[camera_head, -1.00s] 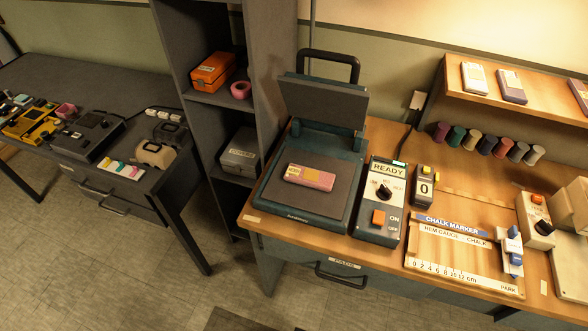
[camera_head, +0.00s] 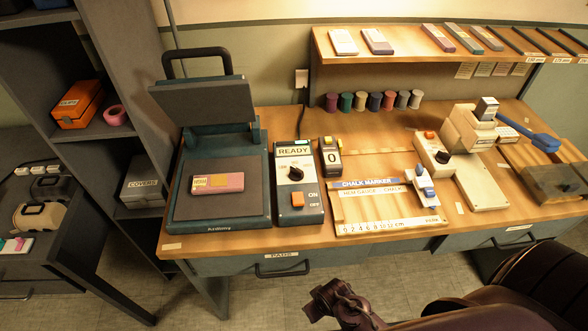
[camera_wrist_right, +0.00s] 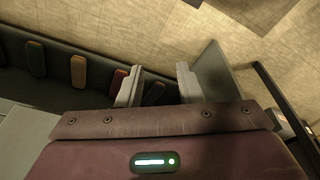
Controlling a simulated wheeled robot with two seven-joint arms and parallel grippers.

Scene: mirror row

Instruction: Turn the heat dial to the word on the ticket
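The black dial (camera_head: 295,174) sits on a grey and white control box (camera_head: 313,190) beside the heat press (camera_head: 262,170). The box reads READY above the dial and has an orange switch by ON and OFF. The words around the dial are too small to read. A pink and yellow labelled piece (camera_head: 217,183) lies flat on the press bed; I cannot tell if it is the ticket. My right gripper (camera_head: 325,298) is below the bench's front edge, apart from the dial. In the right wrist view its fingers (camera_wrist_right: 160,82) are apart and empty. My left gripper is out of view.
The press lid (camera_head: 203,100) stands raised. A counter showing 0 (camera_head: 331,157), a chalk marker board (camera_head: 385,207) and another dial box (camera_head: 430,150) stand to the right. Thread spools (camera_head: 375,101) line the back. A drawer handle (camera_head: 285,270) projects below the bench.

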